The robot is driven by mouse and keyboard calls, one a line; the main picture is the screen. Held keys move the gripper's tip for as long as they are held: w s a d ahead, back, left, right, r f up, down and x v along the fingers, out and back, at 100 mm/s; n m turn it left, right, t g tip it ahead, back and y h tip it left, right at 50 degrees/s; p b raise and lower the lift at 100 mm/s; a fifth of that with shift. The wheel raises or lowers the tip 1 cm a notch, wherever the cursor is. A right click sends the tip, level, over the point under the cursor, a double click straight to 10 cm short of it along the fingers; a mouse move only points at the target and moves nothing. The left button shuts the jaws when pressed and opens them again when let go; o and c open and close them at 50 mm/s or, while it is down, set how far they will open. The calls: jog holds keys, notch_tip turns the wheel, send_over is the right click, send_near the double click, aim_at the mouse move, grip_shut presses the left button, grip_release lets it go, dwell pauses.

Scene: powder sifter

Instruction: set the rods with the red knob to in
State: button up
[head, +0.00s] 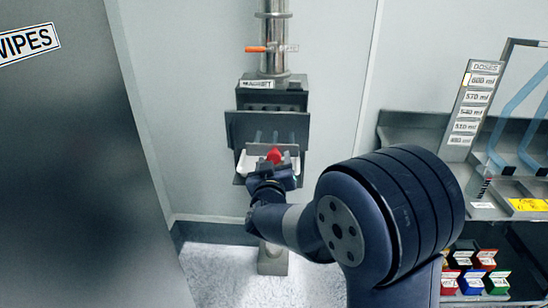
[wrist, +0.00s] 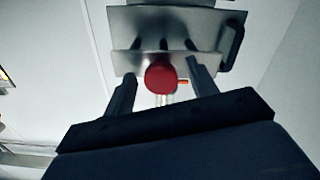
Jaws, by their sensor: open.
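The red knob (head: 274,156) sits at the front of the dark sifter box (head: 270,92), on a light crossbar (head: 250,162). My gripper (head: 272,172) is just in front of and below the knob. In the wrist view the red knob (wrist: 161,76) shows between the two open fingers of my gripper (wrist: 160,68), with gaps on both sides. Rod ends (wrist: 164,45) show behind the bar plate (wrist: 125,64). My wrist and gripper hide the lower part of the sifter.
A steel pipe with an orange handle (head: 256,49) rises above the box. A dark cabinet (head: 70,160) with a WIPES label stands at left. At right a shelf (head: 410,132) holds a DOSES sign (head: 475,100), and small coloured boxes (head: 475,280) sit below.

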jog(key=shift+w, duration=0.8)
jog(key=shift+c, duration=0.4)
grip_shut()
